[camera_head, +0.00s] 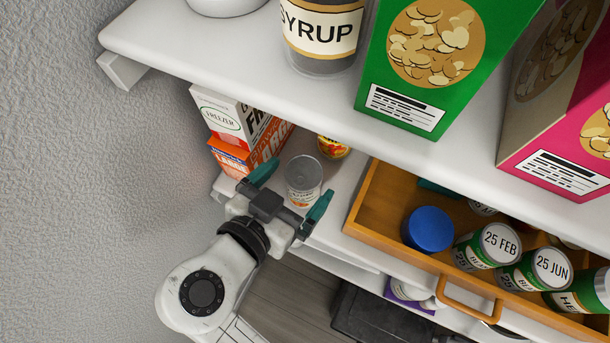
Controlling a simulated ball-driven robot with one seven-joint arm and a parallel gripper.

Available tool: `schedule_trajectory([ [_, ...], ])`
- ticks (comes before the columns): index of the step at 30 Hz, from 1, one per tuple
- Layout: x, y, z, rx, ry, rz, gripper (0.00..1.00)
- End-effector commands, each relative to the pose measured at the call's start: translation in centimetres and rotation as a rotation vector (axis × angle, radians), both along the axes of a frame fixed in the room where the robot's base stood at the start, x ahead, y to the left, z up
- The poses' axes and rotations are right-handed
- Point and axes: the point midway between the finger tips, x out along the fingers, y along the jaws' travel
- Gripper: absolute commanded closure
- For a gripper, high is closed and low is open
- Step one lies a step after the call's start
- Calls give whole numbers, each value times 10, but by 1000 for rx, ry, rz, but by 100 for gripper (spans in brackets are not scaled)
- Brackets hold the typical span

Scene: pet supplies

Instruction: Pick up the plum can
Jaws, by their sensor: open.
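A can with a silver-grey lid and a pale label (303,175) stands upright on the lower shelf, just under the upper shelf's edge. Its print is too small to read, so I cannot tell whether it is the plum can. My gripper (291,192) is open, with its two teal fingers spread on either side of this can's near part. I cannot tell whether a finger touches it. A smaller red and yellow can (333,147) stands behind it, partly hidden by the upper shelf.
Freezer and large-size boxes (238,125) stand left of the can. An open wooden drawer (362,212) on the right holds a blue-lidded jar (430,229) and several dated green cans. The white upper shelf (270,75) overhangs, carrying a syrup jar (322,35) and a green box (440,60).

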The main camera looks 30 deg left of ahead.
Motion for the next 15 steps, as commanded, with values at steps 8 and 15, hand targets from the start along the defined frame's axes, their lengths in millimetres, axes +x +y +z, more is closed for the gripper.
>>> schedule_trajectory([
  [8, 26, 1, -7, -3, 1, -3, 2],
  [15, 50, 1, -19, 0, 2, -1, 2],
])
